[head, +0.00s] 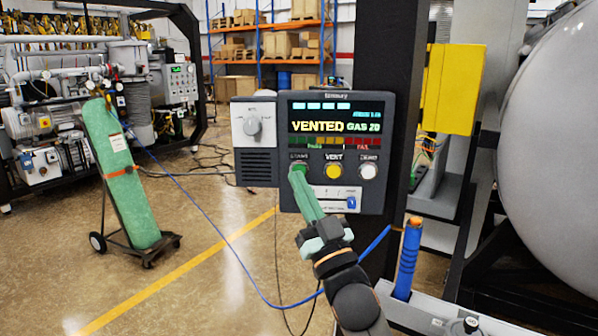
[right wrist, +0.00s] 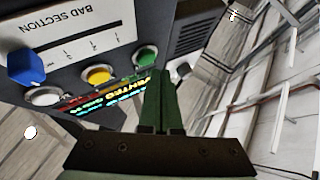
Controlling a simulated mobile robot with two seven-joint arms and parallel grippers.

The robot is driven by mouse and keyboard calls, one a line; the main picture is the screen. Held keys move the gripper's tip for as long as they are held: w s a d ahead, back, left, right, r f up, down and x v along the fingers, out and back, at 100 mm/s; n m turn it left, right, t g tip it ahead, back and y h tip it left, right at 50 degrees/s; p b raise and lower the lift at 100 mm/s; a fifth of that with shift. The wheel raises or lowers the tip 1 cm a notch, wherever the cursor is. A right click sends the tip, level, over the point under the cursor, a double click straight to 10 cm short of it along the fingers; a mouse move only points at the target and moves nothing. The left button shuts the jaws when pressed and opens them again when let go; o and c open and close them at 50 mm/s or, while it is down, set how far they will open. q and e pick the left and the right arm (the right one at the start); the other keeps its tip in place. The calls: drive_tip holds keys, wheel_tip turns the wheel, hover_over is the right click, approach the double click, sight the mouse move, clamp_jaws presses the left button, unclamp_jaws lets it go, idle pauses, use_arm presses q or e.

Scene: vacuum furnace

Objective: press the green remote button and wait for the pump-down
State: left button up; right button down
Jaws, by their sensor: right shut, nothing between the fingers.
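The remote panel (head: 375,150) is a dark box on a black post, its display lit with "VENTED" and more text. The green button (head: 299,165) is at the left of its button row, left of a yellow and a white button. It also shows in the right wrist view (right wrist: 147,55). My right gripper (head: 296,175) has green fingers, shut and empty, with the tips at the green button and partly covering it. In the right wrist view the fingertips (right wrist: 162,73) are close beside the button; I cannot tell whether they touch. My left gripper is out of view.
A blue slider knob (head: 351,202) sits below the buttons, and a grey dial (head: 253,127) is on a side box. A blue hose wand (head: 408,260) stands at the lower right, beside a large tank (head: 555,140). A green cylinder (head: 120,175) stands on a cart at left.

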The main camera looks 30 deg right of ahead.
drive_tip(key=shift+w+d, duration=0.1)
drive_tip(key=shift+w, duration=0.05)
idle(0.5)
drive_tip(key=shift+w+d, duration=0.2)
drive_tip(key=shift+w+d, duration=0.2)
drive_tip(key=shift+w, duration=0.1)
idle(0.7)
drive_tip(key=shift+s+a, duration=0.5)
drive_tip(key=shift+s, duration=0.15)
idle(0.3)
drive_tip(key=s+a, duration=0.1)
drive_tip(key=s, duration=0.1)
drive_tip(key=s+a+p, duration=0.1)
drive_tip(key=s+a, duration=0.1)
idle(0.4)
idle(0.6)
